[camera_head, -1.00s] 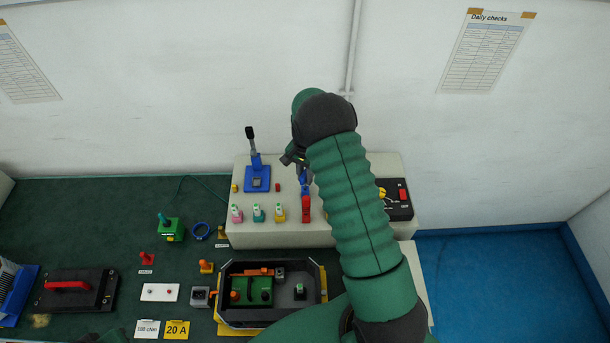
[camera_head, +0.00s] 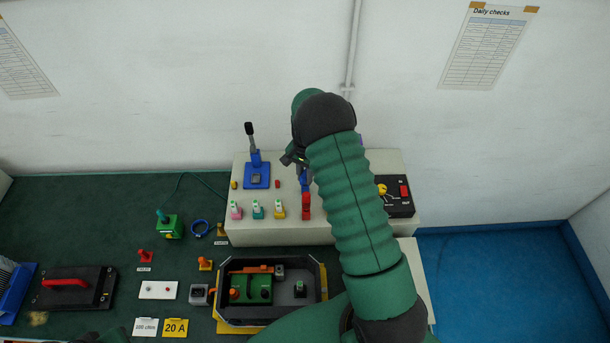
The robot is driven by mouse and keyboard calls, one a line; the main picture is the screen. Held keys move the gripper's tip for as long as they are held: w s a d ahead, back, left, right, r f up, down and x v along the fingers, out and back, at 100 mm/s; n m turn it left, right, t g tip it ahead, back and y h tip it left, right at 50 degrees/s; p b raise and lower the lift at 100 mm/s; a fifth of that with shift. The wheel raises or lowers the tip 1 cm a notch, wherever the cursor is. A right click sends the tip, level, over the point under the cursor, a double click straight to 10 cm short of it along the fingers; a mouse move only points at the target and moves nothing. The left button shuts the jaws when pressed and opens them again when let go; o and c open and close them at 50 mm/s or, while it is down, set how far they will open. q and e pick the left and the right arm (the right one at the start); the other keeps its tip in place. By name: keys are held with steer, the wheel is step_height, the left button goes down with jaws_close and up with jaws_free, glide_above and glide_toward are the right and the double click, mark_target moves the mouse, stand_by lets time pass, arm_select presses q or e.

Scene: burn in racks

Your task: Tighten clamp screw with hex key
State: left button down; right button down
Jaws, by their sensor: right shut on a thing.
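My right gripper (camera_head: 297,160) is above the light-coloured console, mostly hidden by my right forearm and wrist. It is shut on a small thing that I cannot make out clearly. A small blue piece (camera_head: 304,181) shows just below the fingers, above an upright red piece (camera_head: 306,206) on the console. I cannot tell whether the blue piece touches the red one. No hex key or clamp screw can be told apart at this size. A blue-based clamp-like fixture (camera_head: 257,177) with an upright black lever stands left of the gripper.
The console (camera_head: 268,235) also carries pink, teal and yellow pieces and a black dial panel (camera_head: 399,209). In front is a black tray (camera_head: 317,290) holding a green block (camera_head: 250,289). Loose parts and tags lie left on the green bench top (camera_head: 85,215). A wall stands behind.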

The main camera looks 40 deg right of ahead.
steer(key=shift+f+b, duration=0.4)
steer(key=shift+f, duration=0.2)
steer(key=c, duration=1.2)
jaws_free()
steer(key=shift+c, duration=0.2)
step_height(320, 180, up, 17)
steer(key=b, duration=0.4)
steer(key=s+a+f+n+t+b, duration=0.1)
steer(key=s+a+f+n+b, duration=0.3)
steer(key=a, duration=0.7)
steer(key=s+a+f+n+t+b, duration=0.1)
steer(key=s+a+f+n+b, duration=0.3)
steer(key=s+a+f+n, duration=0.5)
steer(key=shift+s+a+f+t+b, duration=0.3)
steer(key=shift+s+a+f, duration=0.3)
steer(key=shift+a+f, duration=0.45)
